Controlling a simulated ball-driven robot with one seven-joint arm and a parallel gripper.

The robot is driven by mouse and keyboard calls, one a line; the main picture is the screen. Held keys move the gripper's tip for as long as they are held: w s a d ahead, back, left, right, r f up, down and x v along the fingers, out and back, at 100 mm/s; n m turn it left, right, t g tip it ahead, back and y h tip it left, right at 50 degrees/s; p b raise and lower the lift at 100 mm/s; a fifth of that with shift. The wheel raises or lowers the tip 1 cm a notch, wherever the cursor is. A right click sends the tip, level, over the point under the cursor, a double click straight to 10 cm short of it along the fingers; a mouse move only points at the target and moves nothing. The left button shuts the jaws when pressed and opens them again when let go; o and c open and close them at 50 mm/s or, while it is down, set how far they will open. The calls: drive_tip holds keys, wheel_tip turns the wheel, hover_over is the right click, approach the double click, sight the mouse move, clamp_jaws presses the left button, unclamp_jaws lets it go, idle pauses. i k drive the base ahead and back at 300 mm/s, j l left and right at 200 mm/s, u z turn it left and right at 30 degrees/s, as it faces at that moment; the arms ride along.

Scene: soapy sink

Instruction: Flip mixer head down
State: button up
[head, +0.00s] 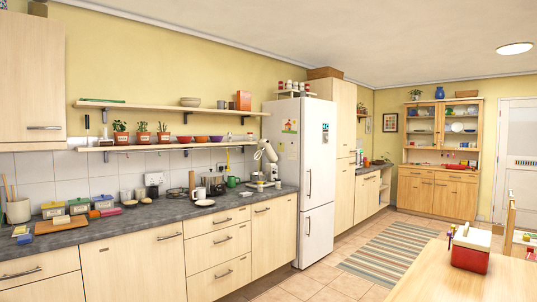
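A white stand mixer (270,166) stands at the far right end of the dark kitchen counter (140,217), close beside the fridge. Its head looks tilted up, with the raised end at the upper left. The mixer is small in the picture and its lower part is partly hidden by small things around it. My gripper is not in view.
The white fridge (318,150) stands right of the counter. A wooden table (470,275) with a red cooler box (471,250) is at lower right. Tiled floor lies between.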

sight(266, 148)
drive_tip(key=i+j+u, duration=0.35)
drive_tip(key=i+u, duration=0.35)
drive_tip(key=i+j+u, duration=0.25)
drive_tip(key=i, duration=0.4)
drive_tip(key=i+u, duration=0.2)
drive_tip(key=i, duration=0.5)
drive_tip(key=i+l+z, duration=0.2)
drive_tip(key=i+z, duration=0.25)
drive_tip(key=i, duration=0.25)
drive_tip(key=i+z, duration=0.45)
drive_tip(key=i, duration=0.25)
drive_tip(key=i+j+z, duration=0.3)
drive_tip(key=i+z, duration=0.15)
drive_tip(key=i, duration=0.2)
drive_tip(key=i+l+z, duration=0.1)
drive_tip(key=i+z, duration=0.25)
drive_tip(key=i, duration=0.7)
drive_tip(key=i+j+z, duration=0.15)
drive_tip(key=i+z, duration=0.25)
drive_tip(key=i, duration=0.7)
drive_tip(key=i+u, duration=0.5)
drive_tip(key=i, duration=0.7)
drive_tip(key=l, duration=0.1)
